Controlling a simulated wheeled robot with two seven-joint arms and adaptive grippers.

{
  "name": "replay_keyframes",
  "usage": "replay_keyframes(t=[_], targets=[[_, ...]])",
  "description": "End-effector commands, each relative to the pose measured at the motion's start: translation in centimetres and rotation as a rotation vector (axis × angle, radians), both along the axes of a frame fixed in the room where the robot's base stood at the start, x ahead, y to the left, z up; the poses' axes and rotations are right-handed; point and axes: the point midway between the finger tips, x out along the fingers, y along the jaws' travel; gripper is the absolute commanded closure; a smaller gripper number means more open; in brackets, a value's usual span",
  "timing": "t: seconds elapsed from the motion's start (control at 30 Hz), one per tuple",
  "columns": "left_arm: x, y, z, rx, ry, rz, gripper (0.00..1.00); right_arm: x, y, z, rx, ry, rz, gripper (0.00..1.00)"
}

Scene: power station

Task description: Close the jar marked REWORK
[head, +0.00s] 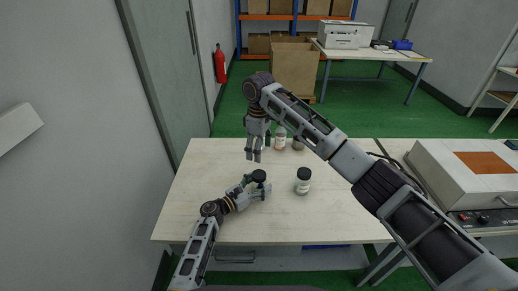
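A small jar with a black round top (259,176) stands at the middle left of the table. My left gripper (254,187) reaches it from the left, its fingers closed around the body, which they mostly hide; any label there is hidden. A second jar (303,181), with a dark top and a white label, stands upright to the right, apart from both grippers. My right gripper (258,152) hangs fingers down above the table, behind the black-topped jar, open and empty. The label writing is too small to read, so I cannot tell which jar is marked REWORK.
My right arm crosses above the table's right part. A grey case (468,168) lies at the right. The front of the table is clear.

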Motion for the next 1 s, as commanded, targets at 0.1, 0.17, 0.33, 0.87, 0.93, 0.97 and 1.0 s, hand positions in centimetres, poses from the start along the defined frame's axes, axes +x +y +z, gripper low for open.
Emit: replay_keyframes(t=[0.1, 0.17, 0.33, 0.87, 0.93, 0.97, 1.0], targets=[[0.0, 0.0, 0.0, 0.000, 0.000, 0.000, 0.21, 0.0, 0.0, 0.0, 0.000, 0.000, 0.000, 0.28], [0.0, 0.0, 0.0, 0.000, 0.000, 0.000, 0.21, 0.0, 0.0, 0.0, 0.000, 0.000, 0.000, 0.28], [0.0, 0.0, 0.0, 0.000, 0.000, 0.000, 0.21, 0.0, 0.0, 0.0, 0.000, 0.000, 0.000, 0.28], [-2.4, 2.8, -0.1, 0.002, 0.001, 0.000, 0.21, 0.0, 0.0, 0.0, 0.000, 0.000, 0.000, 0.28], [-3.0, 3.5, -0.1, 0.002, 0.001, 0.001, 0.21, 0.0, 0.0, 0.0, 0.000, 0.000, 0.000, 0.28], [-3.2, 3.8, -0.1, 0.002, 0.001, 0.001, 0.21, 0.0, 0.0, 0.0, 0.000, 0.000, 0.000, 0.28], [-3.5, 4.1, -0.1, 0.002, 0.001, 0.000, 0.21, 0.0, 0.0, 0.0, 0.000, 0.000, 0.000, 0.28]])
